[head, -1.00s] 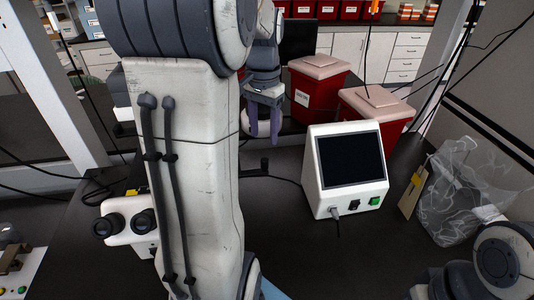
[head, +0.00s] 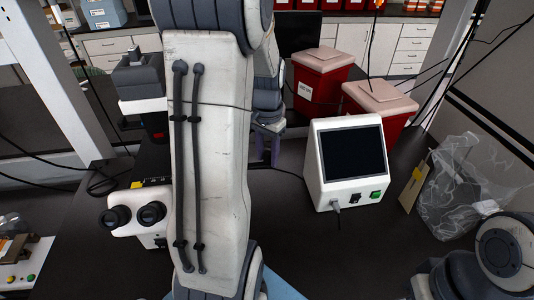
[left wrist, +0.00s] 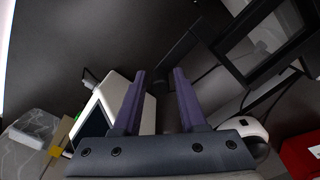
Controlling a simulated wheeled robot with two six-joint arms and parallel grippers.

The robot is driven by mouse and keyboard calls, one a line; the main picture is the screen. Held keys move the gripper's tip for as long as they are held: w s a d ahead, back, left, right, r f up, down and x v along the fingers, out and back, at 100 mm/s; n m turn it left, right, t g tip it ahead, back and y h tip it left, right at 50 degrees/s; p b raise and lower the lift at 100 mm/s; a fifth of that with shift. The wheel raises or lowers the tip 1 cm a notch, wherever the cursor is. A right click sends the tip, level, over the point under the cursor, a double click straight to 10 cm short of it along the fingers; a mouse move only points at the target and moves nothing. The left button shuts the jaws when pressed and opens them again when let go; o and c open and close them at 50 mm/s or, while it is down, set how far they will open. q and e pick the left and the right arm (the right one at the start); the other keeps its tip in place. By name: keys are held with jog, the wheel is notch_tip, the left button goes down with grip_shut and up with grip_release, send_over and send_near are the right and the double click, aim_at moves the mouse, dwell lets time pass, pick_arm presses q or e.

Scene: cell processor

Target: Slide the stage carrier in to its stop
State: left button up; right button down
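I cannot pick out the stage carrier with certainty. A white microscope with two black eyepieces (head: 122,228) stands at the left, and my arm covers the area to its right. My left gripper (head: 266,150) is seen beyond my arm, over the dark bench. In the left wrist view its two purple fingers (left wrist: 160,75) are apart with nothing between them. A dark flat piece (left wrist: 176,52) shows beyond the fingertips; I cannot tell whether it is the carrier. My right gripper is out of view; only a right arm link shows at lower right.
A white box with a dark screen (head: 352,152) stands on the bench, right of the left gripper. Red bins with pale lids (head: 318,75) are behind it. A clear crumpled bag (head: 465,190) lies at the right. The bench in front of the screen is bare.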

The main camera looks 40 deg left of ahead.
pick_arm(q)
grip_shut()
dwell(1.2)
